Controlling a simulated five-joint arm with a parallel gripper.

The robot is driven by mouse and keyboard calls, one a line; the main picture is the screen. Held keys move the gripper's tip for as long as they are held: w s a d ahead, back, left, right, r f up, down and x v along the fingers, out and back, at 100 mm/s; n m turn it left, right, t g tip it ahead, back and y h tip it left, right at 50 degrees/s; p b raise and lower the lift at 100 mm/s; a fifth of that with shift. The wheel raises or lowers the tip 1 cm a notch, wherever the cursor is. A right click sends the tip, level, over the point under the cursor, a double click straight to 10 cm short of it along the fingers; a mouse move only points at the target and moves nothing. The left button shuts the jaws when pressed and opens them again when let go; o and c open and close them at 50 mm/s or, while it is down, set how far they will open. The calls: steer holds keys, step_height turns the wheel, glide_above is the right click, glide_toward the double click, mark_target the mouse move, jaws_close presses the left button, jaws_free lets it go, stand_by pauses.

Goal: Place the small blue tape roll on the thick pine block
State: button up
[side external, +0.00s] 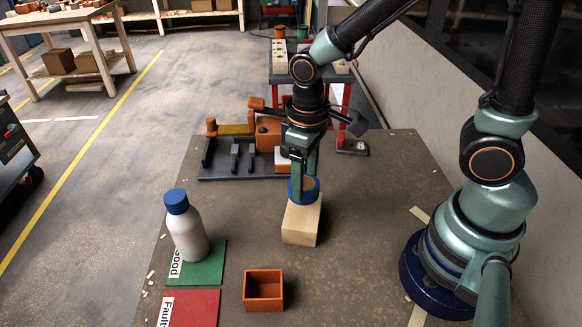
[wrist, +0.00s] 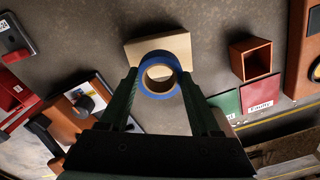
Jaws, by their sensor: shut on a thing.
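The small blue tape roll (wrist: 145,78) is between the fingers of my gripper (wrist: 160,90), which is shut on it. In the side external view the tape roll (side external: 311,187) is at the top of the thick pine block (side external: 301,228), with my gripper (side external: 304,175) pointing down over it. The pine block stands on the brown table and also shows in the wrist view (wrist: 178,48) behind the roll. The roll overlaps the block in both views. I cannot tell whether it touches the block's top.
A white bottle with a blue cap (side external: 187,228) stands on the green mat (side external: 213,265). A red mat (side external: 205,308) and an orange open box (side external: 263,289) are at the front. A grey fixture with orange parts (side external: 240,150) lies behind the block. Bare table lies left of the block.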

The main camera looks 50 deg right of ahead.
steer(key=shift+f, duration=2.05)
steer(key=o, duration=1.3)
steer(key=shift+f, duration=0.1)
steer(key=shift+o, duration=0.2)
step_height(320, 180, up, 12)
steer(key=d+r+m+t, duration=0.3)
steer(key=d+r+t, duration=0.2)
steer(key=d, duration=0.3)
steer(key=shift+r+t, duration=0.3)
steer(key=shift+r, duration=0.45)
